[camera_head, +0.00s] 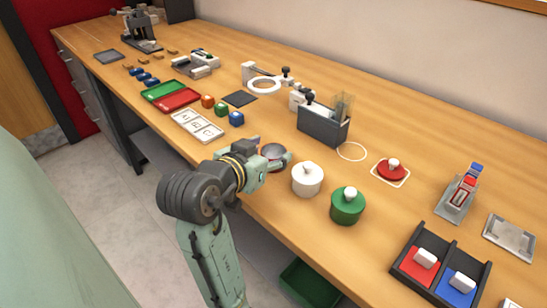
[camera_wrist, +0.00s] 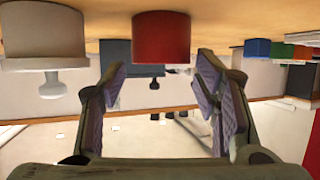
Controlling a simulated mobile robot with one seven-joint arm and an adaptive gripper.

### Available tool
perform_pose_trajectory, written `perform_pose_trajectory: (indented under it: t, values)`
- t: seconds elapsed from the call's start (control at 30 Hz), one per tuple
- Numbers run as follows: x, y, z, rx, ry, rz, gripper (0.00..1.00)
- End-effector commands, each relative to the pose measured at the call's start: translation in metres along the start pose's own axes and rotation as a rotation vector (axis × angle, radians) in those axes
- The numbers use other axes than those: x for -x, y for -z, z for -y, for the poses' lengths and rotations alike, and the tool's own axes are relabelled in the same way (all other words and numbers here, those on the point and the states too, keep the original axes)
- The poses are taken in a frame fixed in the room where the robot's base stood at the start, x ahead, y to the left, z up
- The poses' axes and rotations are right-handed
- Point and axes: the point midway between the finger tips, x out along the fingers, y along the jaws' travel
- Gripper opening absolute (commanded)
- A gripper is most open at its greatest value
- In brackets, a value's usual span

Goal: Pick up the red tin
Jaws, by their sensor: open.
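The red tin (camera_wrist: 160,38) shows upside down in the wrist view, just beyond and between my two fingertips. My gripper (camera_wrist: 160,85) is open with nothing between its pads. In the head view the red tin (camera_head: 272,151) stands upright near the front edge of the bench. It has no lid on and its grey inside shows. My gripper (camera_head: 268,160) is beside it there, fingers around its near side, hiding much of its wall. I cannot tell whether a finger touches it. A red lid (camera_head: 391,173) with a white knob lies on a white-outlined square to the right.
A white lidded tin (camera_head: 307,182) stands close to the right of my gripper, with a green lidded tin (camera_head: 347,207) beyond it. A dark grey bin (camera_head: 322,127) stands behind. Small cubes (camera_head: 236,118) and a white tray (camera_head: 196,126) lie to the left.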

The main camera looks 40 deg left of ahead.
Motion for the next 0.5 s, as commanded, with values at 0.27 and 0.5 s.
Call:
perform_pose_trajectory:
  t: [0.27,0.5]
  values:
    - [-0.037,-0.006,0.001,0.001,-0.003,0.002,0.56]
    - [-0.041,-0.007,0.002,0.000,0.000,0.000,0.56]
